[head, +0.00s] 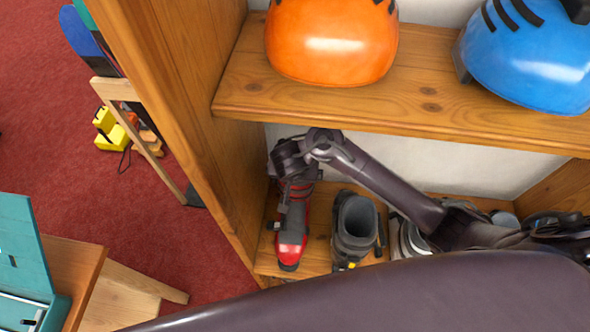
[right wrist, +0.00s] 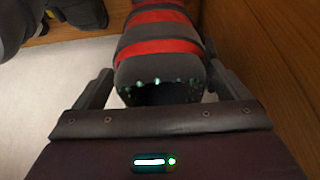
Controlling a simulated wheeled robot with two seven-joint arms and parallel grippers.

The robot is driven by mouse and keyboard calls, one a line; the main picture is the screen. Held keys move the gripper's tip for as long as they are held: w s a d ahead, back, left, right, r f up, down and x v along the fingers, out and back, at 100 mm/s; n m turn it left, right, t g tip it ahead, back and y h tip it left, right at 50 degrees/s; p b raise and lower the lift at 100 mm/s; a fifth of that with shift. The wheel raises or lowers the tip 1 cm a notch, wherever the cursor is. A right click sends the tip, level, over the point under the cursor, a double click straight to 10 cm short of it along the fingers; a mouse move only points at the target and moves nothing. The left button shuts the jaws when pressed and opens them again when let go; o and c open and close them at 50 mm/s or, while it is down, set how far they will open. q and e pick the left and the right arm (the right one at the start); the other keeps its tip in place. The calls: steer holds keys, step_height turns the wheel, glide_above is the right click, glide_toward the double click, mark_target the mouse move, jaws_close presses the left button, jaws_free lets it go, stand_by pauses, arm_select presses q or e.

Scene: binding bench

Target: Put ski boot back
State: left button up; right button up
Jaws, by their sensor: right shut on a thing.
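The red and dark grey ski boot (head: 292,240) is at the left end of the lower shelf (head: 319,225), upright with its red toe towards the front edge. I cannot tell whether its sole touches the shelf. My right gripper (head: 295,178) reaches in under the upper shelf and is shut on the boot's upper part. In the right wrist view, the boot's dark cuff with red bands (right wrist: 160,48) sits between the two fingers. My left gripper is not in view.
A grey boot (head: 353,238) stands just right of the red one, and more footwear (head: 408,238) is partly behind my arm. The upper shelf (head: 420,98) holds an orange helmet (head: 332,42) and a blue helmet (head: 525,55). The wooden side panel (head: 205,110) is close on the left.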

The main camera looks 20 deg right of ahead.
steer(key=shift+w+f, duration=0.1)
steer(key=shift+f, duration=0.95)
steer(key=shift+f+b, duration=0.1)
steer(key=shift+b, duration=0.3)
steer(key=o, duration=1.7)
steer(key=shift+f, duration=0.1)
steer(key=shift+r, duration=0.25)
steer(key=p+v, duration=0.1)
steer(key=v, duration=0.2)
steer(key=p+v, duration=0.2)
steer(key=v, duration=0.1)
steer(key=shift+s+a+r, duration=0.1)
steer(key=shift+s, duration=0.25)
steer(key=shift+s+r+p, duration=0.2)
steer(key=shift+r+p, duration=0.15)
steer(key=shift+r, duration=0.1)
steer(key=shift+w, duration=0.1)
steer(key=shift+f, duration=0.1)
